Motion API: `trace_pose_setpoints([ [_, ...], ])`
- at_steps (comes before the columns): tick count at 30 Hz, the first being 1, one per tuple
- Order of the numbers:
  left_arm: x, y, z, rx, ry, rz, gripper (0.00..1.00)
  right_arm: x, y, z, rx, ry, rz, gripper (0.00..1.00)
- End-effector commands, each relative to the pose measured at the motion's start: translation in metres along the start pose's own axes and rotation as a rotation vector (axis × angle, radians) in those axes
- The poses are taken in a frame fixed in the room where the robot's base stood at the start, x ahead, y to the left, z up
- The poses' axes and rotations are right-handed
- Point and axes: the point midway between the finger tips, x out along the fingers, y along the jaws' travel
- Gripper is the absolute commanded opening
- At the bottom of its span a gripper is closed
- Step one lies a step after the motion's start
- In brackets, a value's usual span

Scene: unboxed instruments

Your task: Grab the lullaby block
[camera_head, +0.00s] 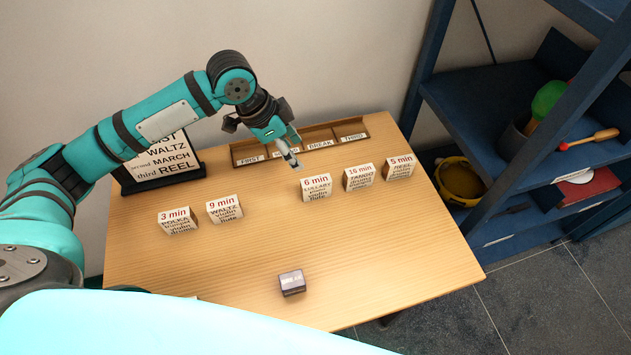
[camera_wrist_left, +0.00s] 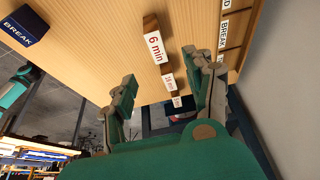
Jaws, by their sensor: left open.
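The lullaby block (camera_head: 316,187) is a white-faced wooden block marked "6 min" and "LULLABY", standing upright on the table right of centre. It also shows in the left wrist view (camera_wrist_left: 156,45), near the top, ahead of the fingers. My left gripper (camera_head: 291,158) is above the table, up and to the left of the block in the head view, apart from it. In the left wrist view its two fingers (camera_wrist_left: 160,68) are spread and nothing is between their tips. My right gripper is not in view.
Tango (camera_head: 358,178) and reel (camera_head: 400,168) blocks stand to the right; waltz (camera_head: 224,208) and polka (camera_head: 178,220) blocks to the left. A slotted wooden rack (camera_head: 318,135) and a sign (camera_head: 163,165) are behind. A dark break block (camera_head: 292,283) lies near the front. Blue shelves (camera_head: 500,90) stand right.

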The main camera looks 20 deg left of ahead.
Motion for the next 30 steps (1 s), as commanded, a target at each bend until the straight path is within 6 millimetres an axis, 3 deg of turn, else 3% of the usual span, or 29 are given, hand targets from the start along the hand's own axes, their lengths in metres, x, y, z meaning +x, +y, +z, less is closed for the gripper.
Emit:
trace_pose_setpoints([
  [9, 0.065, 0.001, -0.001, -0.001, 0.000, 0.001, 0.54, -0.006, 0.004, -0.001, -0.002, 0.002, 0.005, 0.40],
  [17, 0.085, 0.001, 0.000, 0.001, -0.001, 0.000, 0.54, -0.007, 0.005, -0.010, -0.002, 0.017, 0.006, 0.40],
  [25, 0.123, 0.008, 0.000, -0.001, 0.000, 0.000, 0.54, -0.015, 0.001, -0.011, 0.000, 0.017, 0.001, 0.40],
  [30, 0.134, 0.008, 0.001, 0.000, 0.000, -0.001, 0.54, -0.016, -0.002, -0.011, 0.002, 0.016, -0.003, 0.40],
])
